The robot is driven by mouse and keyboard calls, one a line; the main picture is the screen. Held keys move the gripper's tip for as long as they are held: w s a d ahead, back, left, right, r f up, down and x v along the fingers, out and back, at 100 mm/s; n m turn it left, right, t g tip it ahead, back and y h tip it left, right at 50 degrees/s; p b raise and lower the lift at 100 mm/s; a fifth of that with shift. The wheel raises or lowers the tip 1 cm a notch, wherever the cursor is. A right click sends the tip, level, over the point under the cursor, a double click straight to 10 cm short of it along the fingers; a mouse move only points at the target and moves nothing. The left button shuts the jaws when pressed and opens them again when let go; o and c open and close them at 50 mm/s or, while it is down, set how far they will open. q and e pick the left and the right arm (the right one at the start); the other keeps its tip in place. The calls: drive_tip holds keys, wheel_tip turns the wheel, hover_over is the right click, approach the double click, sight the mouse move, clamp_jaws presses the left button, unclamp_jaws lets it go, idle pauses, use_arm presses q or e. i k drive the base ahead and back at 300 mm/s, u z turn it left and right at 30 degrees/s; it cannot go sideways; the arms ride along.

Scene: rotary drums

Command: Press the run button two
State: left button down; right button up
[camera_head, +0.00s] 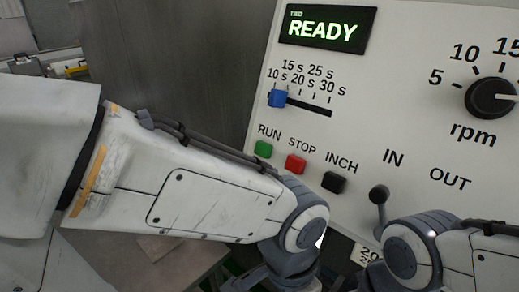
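The green RUN button (263,149) sits at the left of the button row on the pale control panel (400,90). The panel's display (328,28) reads READY in green, with a small label above it that seems to say TWO. My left arm comes in from the left and crosses below the RUN button, its wrist bending down at the bottom edge. My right arm enters at the lower right. The fingers of both grippers are out of the picture. Nothing of mine is seen touching the RUN button.
The red STOP button (296,164) and black INCH button (334,182) are beside RUN. A blue slider (279,98) is near 10 s. A black IN/OUT lever (378,199) and black rpm knob (491,97) stand out from the panel. A grey surface (190,70) is at left.

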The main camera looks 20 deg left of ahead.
sight(264, 149)
drive_tip(key=u, duration=1.9)
drive_tip(key=k, duration=1.2)
drive_tip(key=z, duration=1.8)
